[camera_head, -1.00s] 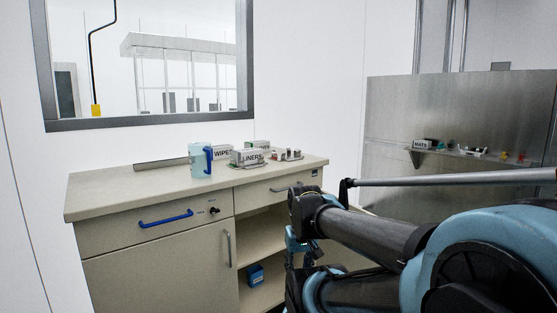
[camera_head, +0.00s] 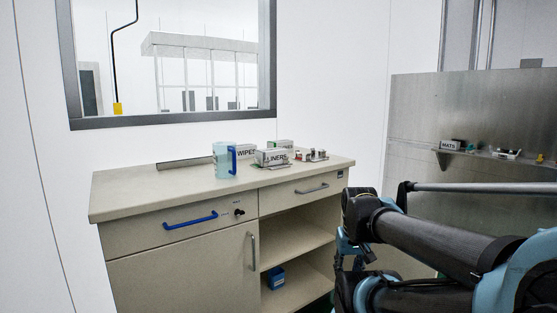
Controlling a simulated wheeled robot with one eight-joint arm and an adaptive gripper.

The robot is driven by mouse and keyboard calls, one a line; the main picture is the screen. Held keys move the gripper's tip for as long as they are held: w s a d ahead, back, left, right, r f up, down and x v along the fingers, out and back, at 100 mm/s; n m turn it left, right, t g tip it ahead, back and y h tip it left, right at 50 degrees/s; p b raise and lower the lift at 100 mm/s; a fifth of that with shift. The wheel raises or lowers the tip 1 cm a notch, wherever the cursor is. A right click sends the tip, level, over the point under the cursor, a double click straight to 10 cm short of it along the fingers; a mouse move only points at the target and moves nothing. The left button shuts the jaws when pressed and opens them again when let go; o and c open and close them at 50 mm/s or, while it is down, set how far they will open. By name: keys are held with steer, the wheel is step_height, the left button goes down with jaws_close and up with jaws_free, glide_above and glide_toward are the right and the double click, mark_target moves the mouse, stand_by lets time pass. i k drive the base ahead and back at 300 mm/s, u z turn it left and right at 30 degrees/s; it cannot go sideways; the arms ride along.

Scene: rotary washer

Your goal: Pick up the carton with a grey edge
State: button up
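Several small labelled cartons stand on the beige counter (camera_head: 135,193). The WIPES carton (camera_head: 245,152) is white and partly hidden by the LINERS carton (camera_head: 271,158), which looks white with greyish borders. Another carton with a greenish label (camera_head: 285,144) stands behind them, partly covered. A MATS carton (camera_head: 450,145) is on the wall shelf at right. The edge colours are too small to tell for certain. My gripper (camera_head: 350,250) seems to hang below the dark arm, right of the cabinet and apart from all cartons. Its fingers are not clear.
A light-blue jug (camera_head: 223,163) with a blue handle stands left of the cartons. Small metal items (camera_head: 312,155) lie to their right. A blue box (camera_head: 275,278) is on the open lower shelf. The left part of the counter is clear.

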mark_target(276, 155)
steer(key=i, duration=0.95)
steer(key=u, duration=0.1)
